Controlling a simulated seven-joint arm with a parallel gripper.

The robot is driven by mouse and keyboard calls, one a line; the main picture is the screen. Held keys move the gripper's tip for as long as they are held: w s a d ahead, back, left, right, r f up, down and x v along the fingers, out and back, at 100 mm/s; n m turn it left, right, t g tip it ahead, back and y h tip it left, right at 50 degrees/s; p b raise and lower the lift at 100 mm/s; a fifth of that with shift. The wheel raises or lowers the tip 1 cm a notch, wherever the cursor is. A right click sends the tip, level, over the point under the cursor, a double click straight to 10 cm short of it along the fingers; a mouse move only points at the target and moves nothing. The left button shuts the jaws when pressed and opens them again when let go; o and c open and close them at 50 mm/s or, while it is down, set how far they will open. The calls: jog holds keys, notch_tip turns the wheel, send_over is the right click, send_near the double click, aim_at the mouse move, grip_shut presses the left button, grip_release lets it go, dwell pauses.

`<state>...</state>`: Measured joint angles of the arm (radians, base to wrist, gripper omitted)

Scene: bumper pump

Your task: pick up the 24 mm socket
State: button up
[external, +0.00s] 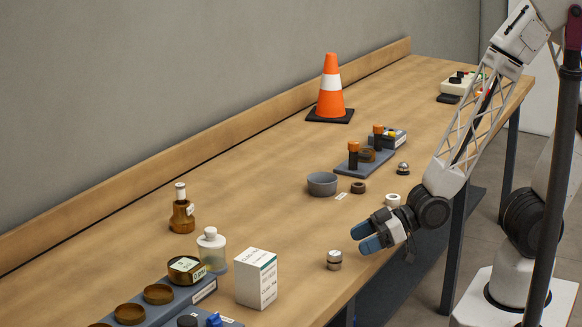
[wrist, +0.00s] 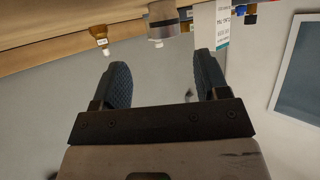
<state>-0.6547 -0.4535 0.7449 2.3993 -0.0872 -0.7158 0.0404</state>
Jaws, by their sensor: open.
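A short silver metal cylinder (external: 334,259), which looks like the socket, stands upright near the table's front edge; no size marking is readable. In the wrist view, which looks upside down, the silver cylinder (wrist: 163,22) hangs from the top edge, ahead of the fingers. My gripper (external: 362,238) has blue fingers and is above and to the right of the cylinder. In the wrist view my gripper (wrist: 160,66) is open, with nothing between its fingers.
A white box (external: 256,278) stands left of the cylinder, with a clear bottle (external: 212,250) and amber bottle (external: 182,212) beyond. A grey bowl (external: 322,183), brown ring (external: 358,187) and white ring (external: 392,200) lie farther back. An orange cone (external: 331,90) stands near the wall.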

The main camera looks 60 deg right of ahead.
aim_at(340, 253)
jog(key=shift+s+a+f, duration=0.15)
jog(key=shift+a, duration=0.05)
dwell(0.3)
jog(key=shift+x, duration=1.25)
jog(key=shift+a, duration=0.1)
jog(key=shift+x, duration=2.55)
jog(key=c, duration=1.1)
